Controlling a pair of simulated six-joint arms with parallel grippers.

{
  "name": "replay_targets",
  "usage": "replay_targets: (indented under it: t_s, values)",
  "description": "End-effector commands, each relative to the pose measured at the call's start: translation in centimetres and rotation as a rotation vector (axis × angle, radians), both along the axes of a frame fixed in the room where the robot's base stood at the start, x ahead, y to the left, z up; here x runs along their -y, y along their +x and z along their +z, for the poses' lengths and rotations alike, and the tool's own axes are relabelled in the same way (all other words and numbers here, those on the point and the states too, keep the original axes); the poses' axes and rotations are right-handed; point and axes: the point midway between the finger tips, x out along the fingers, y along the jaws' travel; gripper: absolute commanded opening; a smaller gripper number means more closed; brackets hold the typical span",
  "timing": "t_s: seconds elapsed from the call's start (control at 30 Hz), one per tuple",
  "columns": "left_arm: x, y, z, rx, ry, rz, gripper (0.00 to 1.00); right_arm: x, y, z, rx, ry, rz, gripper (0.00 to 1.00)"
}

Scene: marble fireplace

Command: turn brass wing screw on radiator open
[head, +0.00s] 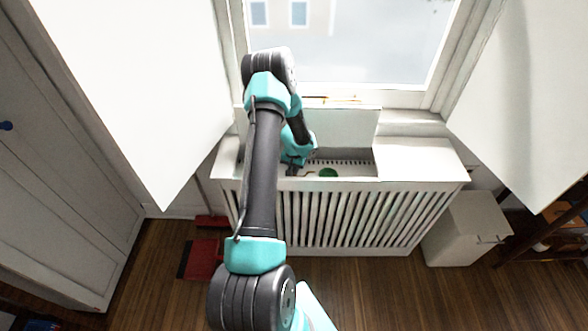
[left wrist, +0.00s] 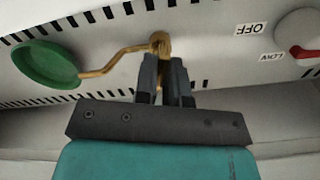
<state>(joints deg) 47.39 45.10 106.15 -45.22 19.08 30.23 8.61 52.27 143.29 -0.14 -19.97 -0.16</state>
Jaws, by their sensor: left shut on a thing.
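The brass wing screw (left wrist: 159,41) is on the pale slotted radiator panel (left wrist: 225,60) in the left wrist view. My left gripper (left wrist: 166,64) is shut on it, and the fingers cover its lower part. A bent brass rod (left wrist: 118,58) runs from beside the screw to a green round disc (left wrist: 48,65) at the left. In the head view my left gripper (head: 292,170) reaches down into the open top of the white radiator cover (head: 330,215). The screw itself is too small to make out there. My right gripper is not in view.
A knob with a red pointer (left wrist: 300,48) sits to the right, by upside-down OFF and LOW labels. The cover's raised lid (head: 345,127) stands behind the opening, under the window. A white bin (head: 467,230) stands to the right, and white panels flank both sides.

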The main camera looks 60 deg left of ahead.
Motion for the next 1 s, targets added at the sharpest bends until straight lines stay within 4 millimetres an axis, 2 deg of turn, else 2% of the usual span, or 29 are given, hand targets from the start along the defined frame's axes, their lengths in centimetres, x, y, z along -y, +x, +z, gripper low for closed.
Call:
replay_targets:
  t_s: [0.4,0.9,0.93,1.0]
  values:
    - [0.04,-0.09,-0.01,-0.003,-0.001,0.215,0.00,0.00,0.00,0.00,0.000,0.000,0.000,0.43]
    - [0.06,-0.10,-0.02,-0.003,-0.001,0.237,0.00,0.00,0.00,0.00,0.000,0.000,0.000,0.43]
    - [0.06,-0.10,-0.02,-0.003,-0.001,0.237,0.13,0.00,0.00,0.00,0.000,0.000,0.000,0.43]
    - [0.05,-0.09,-0.02,-0.003,-0.001,0.237,0.20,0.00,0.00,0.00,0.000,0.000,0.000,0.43]
